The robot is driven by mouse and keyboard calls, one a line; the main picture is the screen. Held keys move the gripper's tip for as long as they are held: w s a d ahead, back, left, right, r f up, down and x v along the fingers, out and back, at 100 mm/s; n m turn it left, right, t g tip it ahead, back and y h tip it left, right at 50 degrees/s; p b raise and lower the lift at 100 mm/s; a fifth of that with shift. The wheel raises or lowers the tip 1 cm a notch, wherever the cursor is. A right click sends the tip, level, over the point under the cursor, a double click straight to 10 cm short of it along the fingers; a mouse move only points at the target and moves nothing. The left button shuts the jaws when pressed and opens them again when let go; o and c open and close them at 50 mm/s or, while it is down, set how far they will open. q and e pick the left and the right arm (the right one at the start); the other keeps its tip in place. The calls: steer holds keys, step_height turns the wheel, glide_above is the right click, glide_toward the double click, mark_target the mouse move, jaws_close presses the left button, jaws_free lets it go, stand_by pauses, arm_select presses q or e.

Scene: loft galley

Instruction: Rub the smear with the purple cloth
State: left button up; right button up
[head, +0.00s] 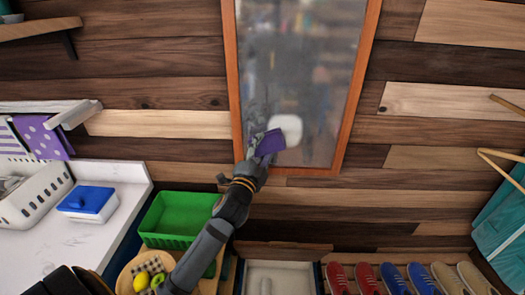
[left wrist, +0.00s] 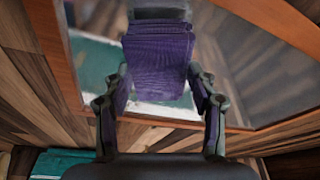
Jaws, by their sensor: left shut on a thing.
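The purple cloth (head: 271,142) is held by my left gripper (head: 262,158) in front of the lower part of a wood-framed mirror (head: 300,60). A pale whitish smear (head: 288,127) shows on the glass, just above and right of the cloth, which overlaps its lower left part. In the left wrist view the cloth (left wrist: 160,55) hangs folded between the fingers of my left gripper (left wrist: 157,95), with a pale patch of glass behind it. I cannot tell whether the cloth touches the glass. My right gripper is out of view.
The mirror's orange-brown frame (head: 232,80) borders the glass. Below left are a green crate (head: 180,215), a white counter (head: 75,235) with a blue-lidded box (head: 88,202), and a white basket (head: 35,200). Several shoes (head: 393,278) stand at the bottom right.

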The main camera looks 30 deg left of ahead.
arm_select(q)
steer(key=shift+w+a, duration=0.3)
steer(key=shift+w, duration=0.3)
steer(key=shift+d, duration=0.1)
